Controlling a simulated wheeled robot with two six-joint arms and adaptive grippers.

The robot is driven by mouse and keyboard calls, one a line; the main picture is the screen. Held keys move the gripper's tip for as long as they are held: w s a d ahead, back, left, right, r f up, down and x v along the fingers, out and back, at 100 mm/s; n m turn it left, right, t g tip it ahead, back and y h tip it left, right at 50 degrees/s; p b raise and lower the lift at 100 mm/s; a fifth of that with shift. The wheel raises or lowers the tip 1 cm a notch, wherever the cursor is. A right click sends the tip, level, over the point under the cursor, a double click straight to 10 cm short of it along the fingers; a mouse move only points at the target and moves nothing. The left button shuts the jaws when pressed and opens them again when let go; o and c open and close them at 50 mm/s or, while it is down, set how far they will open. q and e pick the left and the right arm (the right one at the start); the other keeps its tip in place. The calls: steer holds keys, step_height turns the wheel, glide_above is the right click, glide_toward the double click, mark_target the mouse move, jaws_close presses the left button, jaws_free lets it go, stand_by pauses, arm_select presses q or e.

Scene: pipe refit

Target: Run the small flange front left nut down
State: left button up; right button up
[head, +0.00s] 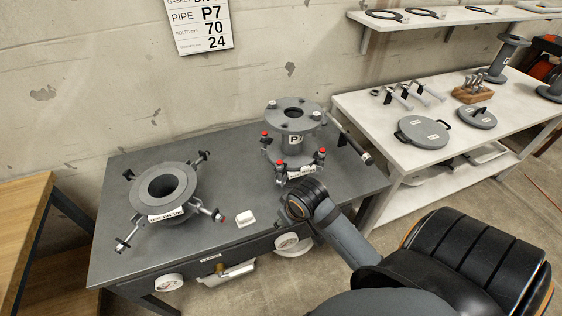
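A grey pipe spool marked P7 (293,117) stands upright on the smaller labelled flange at the table's right; its label (302,172) faces me. Red-tipped bolts stand around its lower flange; the front left one (280,164) is in plain view, but its nut's height is too small to tell. A wider grey flange (163,184) sits on the left with bolts swung outward. My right arm comes in from the lower right, its wrist close in front of the small flange. No fingers of my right gripper show. My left gripper is out of view.
A small white block (246,218) lies on the grey table (215,165) between the flanges. A dark bar (352,143) slants by the table's right edge. The white bench (375,108) on the right holds lids (423,130), handled parts and a wooden block (473,94).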

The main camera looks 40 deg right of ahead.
steer(key=w+d+r+m, duration=0.1)
steer(key=w+d+r, duration=0.2)
steer(key=w+r, duration=0.4)
steer(key=m, duration=0.2)
glide_toward(280, 163)
steer(key=shift+t, duration=0.3)
steer(key=x, duration=0.9)
steer(key=shift+s+f, duration=0.1)
steer(key=shift+s, duration=0.25)
jaws_close()
